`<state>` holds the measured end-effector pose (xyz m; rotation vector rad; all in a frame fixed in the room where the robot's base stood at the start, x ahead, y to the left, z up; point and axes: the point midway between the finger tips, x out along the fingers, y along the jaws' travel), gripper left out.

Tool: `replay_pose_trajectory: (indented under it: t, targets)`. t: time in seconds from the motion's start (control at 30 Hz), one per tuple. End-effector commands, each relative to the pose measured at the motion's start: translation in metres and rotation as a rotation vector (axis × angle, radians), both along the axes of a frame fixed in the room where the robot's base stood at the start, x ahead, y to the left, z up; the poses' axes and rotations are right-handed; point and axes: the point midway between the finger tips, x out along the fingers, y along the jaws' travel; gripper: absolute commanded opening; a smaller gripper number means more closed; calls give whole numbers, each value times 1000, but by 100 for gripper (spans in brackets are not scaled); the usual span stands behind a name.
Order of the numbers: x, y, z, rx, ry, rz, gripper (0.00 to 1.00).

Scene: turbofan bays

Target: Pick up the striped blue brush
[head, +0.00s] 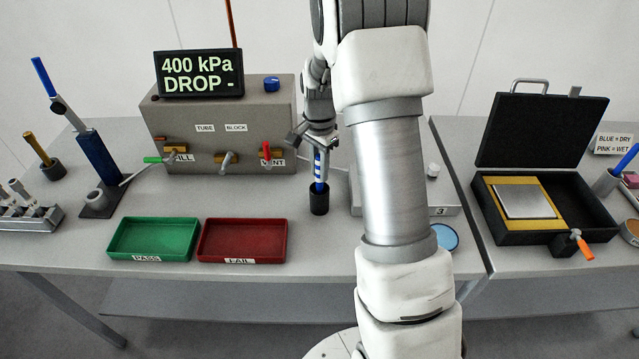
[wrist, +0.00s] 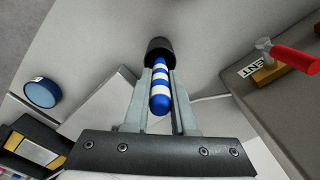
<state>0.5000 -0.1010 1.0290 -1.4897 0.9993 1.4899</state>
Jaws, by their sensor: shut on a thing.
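The striped blue and white brush (head: 319,169) stands upright in a small black cup (head: 319,200) on the table, in front of the grey pressure box. My gripper (head: 319,142) is at its upper part and is shut on it. In the wrist view, the brush (wrist: 160,88) lies between the two fingers of my gripper (wrist: 160,95), with its far end at the black cup (wrist: 160,50). The brush's lower end is hidden in the cup.
The grey box (head: 215,120) with coloured valve handles stands just behind and left. Green (head: 154,239) and red (head: 242,240) trays lie at front left. A blue round dish (head: 446,237) shows right of my arm. An open black case (head: 540,170) stands at right.

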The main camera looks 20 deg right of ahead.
Motion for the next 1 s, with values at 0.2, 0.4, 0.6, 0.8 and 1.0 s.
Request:
replay_pose_trajectory:
  t: [0.2,0.4,0.6,0.8,1.0]
  targets:
    - [0,0,1,-1,-1,0,0]
    - [1,0,25,-1,-5,0,0]
    - [1,0,67,0,-4,0,0]
    - [1,0,94,-1,-3,0,0]
    - [0,0,101,-1,-1,0,0]
